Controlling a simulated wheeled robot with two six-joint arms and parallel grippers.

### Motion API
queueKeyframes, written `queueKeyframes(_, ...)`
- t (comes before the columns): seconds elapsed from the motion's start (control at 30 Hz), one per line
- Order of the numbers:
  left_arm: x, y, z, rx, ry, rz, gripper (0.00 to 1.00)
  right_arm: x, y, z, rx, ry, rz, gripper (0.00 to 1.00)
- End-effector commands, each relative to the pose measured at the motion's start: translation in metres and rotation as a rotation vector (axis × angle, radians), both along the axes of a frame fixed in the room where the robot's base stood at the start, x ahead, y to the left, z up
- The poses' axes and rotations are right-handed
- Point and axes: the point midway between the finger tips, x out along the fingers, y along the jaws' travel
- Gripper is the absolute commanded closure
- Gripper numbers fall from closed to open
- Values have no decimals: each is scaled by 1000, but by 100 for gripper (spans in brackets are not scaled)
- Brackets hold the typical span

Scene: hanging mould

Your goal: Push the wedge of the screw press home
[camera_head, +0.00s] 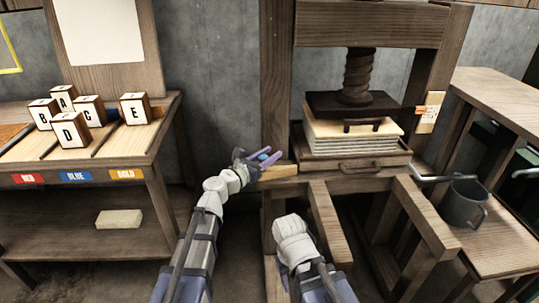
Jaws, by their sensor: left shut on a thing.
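The screw press (358,78) stands at the right of centre, with a dark wooden screw above a dark pressing plate (350,104). A stack of pale boards or sheets (352,138) lies under the plate, on a wooden bed with a handle. A light wooden wedge (280,173) lies at the left side of the bed, beside the left post. My left gripper (262,158) is at the wedge and shut on it; the fingers partly hide the contact. My right arm's white wrist shows at the bottom centre, but its gripper is not visible.
A wooden table (150,150) at left holds several lettered blocks above red, blue and gold labels. A pale block (119,219) lies on its lower shelf. A grey mug (463,204) stands on a bench (508,237) at right. The press's lower frame stands close to my arms.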

Motion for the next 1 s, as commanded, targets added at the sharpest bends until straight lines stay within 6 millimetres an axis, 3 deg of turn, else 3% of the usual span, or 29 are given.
queueKeyframes(0.33,0,-2,0,0,0,-1,100,0,0,0,0,0,0,50)
queueKeyframes(0.7,7,-65,0,-1,-1,-5,100,0,0,0,0,0,0,50)
queueKeyframes(1.0,7,-71,0,-2,-1,-6,100,0,0,0,0,0,0,50)
